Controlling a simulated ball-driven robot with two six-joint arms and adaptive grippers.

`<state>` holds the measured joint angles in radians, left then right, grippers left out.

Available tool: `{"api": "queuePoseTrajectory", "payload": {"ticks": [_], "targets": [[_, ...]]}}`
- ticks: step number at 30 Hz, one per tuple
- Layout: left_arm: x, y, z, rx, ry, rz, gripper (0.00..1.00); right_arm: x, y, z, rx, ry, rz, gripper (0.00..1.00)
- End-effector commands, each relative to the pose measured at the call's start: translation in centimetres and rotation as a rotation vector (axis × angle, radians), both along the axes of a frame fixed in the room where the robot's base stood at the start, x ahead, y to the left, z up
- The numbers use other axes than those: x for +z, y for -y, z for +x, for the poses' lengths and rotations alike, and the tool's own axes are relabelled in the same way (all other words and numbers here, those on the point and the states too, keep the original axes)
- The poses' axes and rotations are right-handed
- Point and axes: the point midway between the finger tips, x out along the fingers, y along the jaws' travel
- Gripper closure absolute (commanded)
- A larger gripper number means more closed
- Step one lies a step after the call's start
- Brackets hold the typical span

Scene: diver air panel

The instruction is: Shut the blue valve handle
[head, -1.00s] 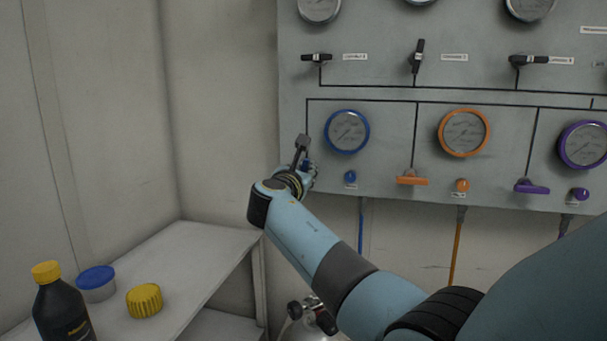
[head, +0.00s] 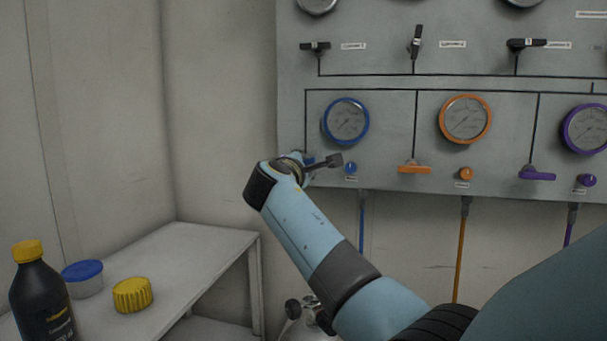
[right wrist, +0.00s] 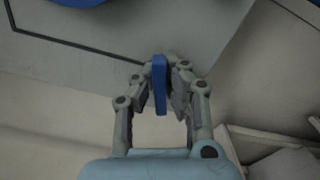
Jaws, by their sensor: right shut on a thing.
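The blue valve handle (right wrist: 159,86) stands between the two fingers of my right gripper (right wrist: 161,90) in the right wrist view, and the gripper is shut on it. In the head view my right gripper (head: 303,160) is at the lower left of the panel, below and left of the blue-rimmed gauge (head: 346,121). Only a small blue patch of the handle (head: 309,160) shows there, and my wrist hides the rest. Its angle on the panel is hard to tell in the head view. My left gripper is not in view.
The grey panel (head: 385,140) also carries an orange handle (head: 414,169), a purple handle (head: 536,174) and a blue knob (head: 351,168) close by. A white shelf (head: 190,255) at lower left holds a black bottle (head: 42,295) and tubs. The wall left of the panel is clear.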

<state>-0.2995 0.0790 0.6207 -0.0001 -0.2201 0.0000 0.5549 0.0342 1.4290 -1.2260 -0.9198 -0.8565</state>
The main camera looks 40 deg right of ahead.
Motion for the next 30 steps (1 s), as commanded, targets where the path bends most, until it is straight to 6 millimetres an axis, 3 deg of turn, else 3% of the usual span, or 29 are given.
{"api": "queuePoseTrajectory", "payload": {"ticks": [1, 12, 30], "targets": [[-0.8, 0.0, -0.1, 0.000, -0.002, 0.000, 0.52, -0.9, -0.1, -0.1, -0.001, 0.023, 0.030, 1.00], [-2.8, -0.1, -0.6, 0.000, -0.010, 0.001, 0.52, -1.1, -0.1, -0.1, -0.003, 0.207, 0.192, 1.00], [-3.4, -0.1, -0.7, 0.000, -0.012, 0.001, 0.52, -1.1, -0.1, -0.1, -0.004, 0.277, 0.256, 1.00]]}}
